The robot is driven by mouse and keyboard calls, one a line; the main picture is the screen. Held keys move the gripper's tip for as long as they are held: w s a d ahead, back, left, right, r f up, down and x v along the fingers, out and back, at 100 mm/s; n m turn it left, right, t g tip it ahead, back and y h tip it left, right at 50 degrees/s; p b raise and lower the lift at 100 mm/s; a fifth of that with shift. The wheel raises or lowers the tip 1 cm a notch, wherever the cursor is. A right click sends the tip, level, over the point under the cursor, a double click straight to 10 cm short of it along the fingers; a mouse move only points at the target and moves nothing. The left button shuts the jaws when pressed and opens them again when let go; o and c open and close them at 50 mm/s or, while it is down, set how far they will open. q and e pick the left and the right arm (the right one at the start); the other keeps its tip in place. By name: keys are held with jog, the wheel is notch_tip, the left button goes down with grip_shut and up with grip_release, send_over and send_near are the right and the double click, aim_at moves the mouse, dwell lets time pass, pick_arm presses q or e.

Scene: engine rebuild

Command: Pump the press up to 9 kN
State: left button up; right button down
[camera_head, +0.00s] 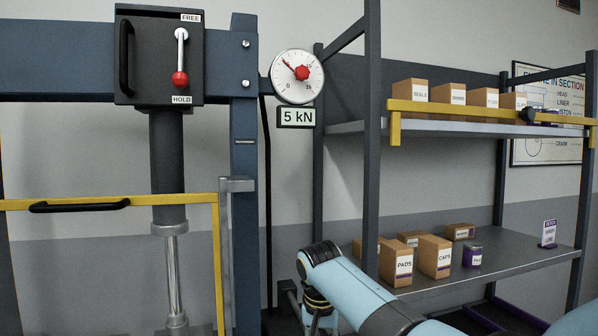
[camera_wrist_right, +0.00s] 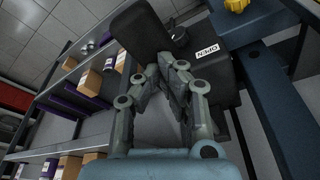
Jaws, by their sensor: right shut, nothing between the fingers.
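The press (camera_head: 243,170) stands at the left in the head view. Its display (camera_head: 296,117) reads 5 kN, below a round dial gauge (camera_head: 297,77) with a red centre. The red-knobbed lever (camera_head: 180,78) hangs down at the HOLD label. A vertical ram (camera_head: 168,160) runs below the valve box. In the right wrist view, my right gripper (camera_wrist_right: 172,72) is shut and empty, close to a black block (camera_wrist_right: 215,70) labelled OPEN and a black bar or pad (camera_wrist_right: 140,28). I cannot tell whether they touch. My left gripper is not in view.
A yellow guard frame (camera_head: 170,199) with a black handle (camera_head: 80,205) crosses the press front. Shelving (camera_head: 372,150) with cardboard boxes (camera_head: 434,255) and a yellow rail (camera_head: 480,112) stands at the right. My right arm comes in low, between press and shelves.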

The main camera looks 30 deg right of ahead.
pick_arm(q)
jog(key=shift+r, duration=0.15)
pick_arm(e)
notch_tip(320, 180, up, 12)
jog(key=shift+f, duration=0.2)
dwell(0.4)
pick_arm(q)
jog(key=shift+b, duration=0.35)
pick_arm(e)
jog(key=shift+f, duration=1.05)
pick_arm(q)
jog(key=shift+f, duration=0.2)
pick_arm(e)
jog(key=shift+f, duration=0.1)
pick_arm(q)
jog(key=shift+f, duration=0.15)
pick_arm(e)
jog(key=shift+f, duration=1.2)
pick_arm(q)
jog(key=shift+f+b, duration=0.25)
jog(key=shift+b, duration=0.2)
pick_arm(e)
jog(key=shift+f, duration=0.9)
